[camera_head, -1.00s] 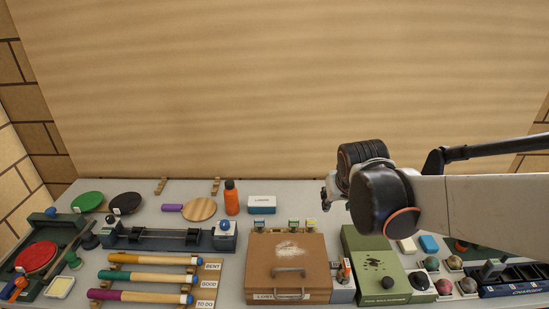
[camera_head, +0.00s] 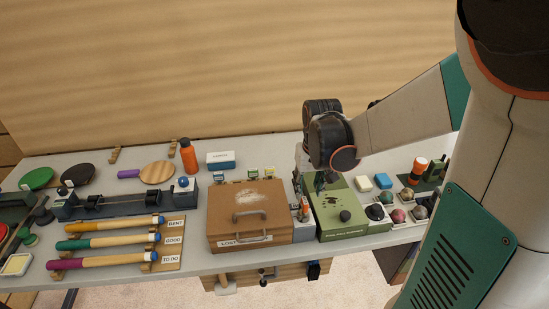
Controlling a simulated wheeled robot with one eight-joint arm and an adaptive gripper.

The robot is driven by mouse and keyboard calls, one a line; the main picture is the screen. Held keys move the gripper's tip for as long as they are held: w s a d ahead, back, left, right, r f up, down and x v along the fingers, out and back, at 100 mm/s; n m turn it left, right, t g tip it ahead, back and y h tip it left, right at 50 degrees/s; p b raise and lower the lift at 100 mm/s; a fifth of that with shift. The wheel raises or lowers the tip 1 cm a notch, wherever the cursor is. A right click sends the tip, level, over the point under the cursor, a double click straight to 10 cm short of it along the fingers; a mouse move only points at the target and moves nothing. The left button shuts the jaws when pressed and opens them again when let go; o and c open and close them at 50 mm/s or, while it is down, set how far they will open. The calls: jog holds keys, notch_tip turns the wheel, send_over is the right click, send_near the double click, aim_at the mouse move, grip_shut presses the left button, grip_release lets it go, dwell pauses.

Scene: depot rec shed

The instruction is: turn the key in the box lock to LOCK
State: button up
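A brown case-like box (camera_head: 225,222) with a grey handle (camera_head: 250,215) and a white label starting "LO" stands near the table's front edge. A small grey unit (camera_head: 302,229) with an orange-and-dark upright part (camera_head: 304,208) stands against its right side. I cannot make out a key, a keyhole or a LOCK mark at this size.
Three small labelled pieces stand behind the brown box. Coloured-handled tools (camera_head: 105,244) lie at left. The tabletop behind the orange bottle (camera_head: 188,156) is mostly clear.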

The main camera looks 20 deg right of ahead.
aim_at(305, 201)
jog(key=f, duration=0.3)
jog(key=f+b, duration=0.1)
jog(key=f, duration=0.1)
jog(key=w+f+b, duration=0.1)
jog(key=f, duration=0.2)
jog(key=shift+w+d+f, duration=0.1)
jog(key=shift+d+f, duration=0.05)
jog(key=shift+f, duration=0.2)
grip_shut()
